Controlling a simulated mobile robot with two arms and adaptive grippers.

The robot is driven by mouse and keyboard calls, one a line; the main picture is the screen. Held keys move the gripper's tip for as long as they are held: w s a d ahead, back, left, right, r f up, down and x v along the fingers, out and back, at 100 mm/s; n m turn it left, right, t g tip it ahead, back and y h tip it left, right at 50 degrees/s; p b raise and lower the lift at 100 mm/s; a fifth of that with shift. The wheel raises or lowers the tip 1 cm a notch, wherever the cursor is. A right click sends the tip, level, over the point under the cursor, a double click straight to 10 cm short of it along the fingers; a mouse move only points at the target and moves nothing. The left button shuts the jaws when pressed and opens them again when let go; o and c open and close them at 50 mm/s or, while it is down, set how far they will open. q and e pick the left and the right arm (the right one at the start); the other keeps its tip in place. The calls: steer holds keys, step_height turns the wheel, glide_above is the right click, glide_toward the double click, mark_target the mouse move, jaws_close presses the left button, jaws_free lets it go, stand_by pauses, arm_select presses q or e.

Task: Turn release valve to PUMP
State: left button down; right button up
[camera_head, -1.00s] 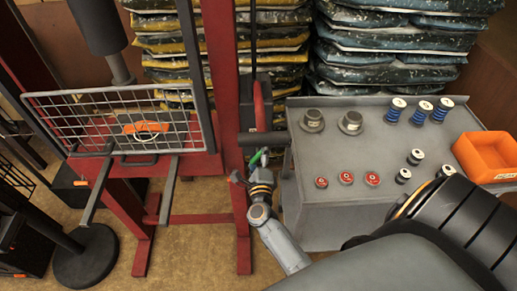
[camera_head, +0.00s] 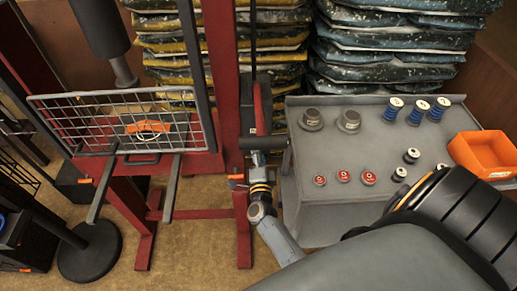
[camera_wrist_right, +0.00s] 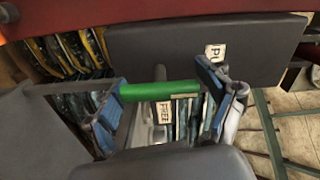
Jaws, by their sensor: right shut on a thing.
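The release valve's green handle (camera_wrist_right: 152,91) lies crosswise between the fingers of my right gripper (camera_wrist_right: 163,88) in the right wrist view. The gripper is shut on it. A white label reading FREE (camera_wrist_right: 163,112) shows just below the handle. A second label starting with PU (camera_wrist_right: 215,52) is on the dark panel (camera_wrist_right: 150,50), partly hidden by the right finger. In the head view my right gripper (camera_head: 250,178) is low beside the red lift post, and the green handle cannot be made out. My left gripper is not in view.
A red lift frame (camera_head: 222,90) with a wire-mesh guard (camera_head: 75,112) stands at the left. A grey cart (camera_head: 335,205) with spools, red-topped caps and an orange bin (camera_head: 484,152) is close to the right of my arm. Stacked bags (camera_head: 390,45) fill the back.

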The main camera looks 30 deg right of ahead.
stand_by(0.3)
steer(key=o, duration=1.1)
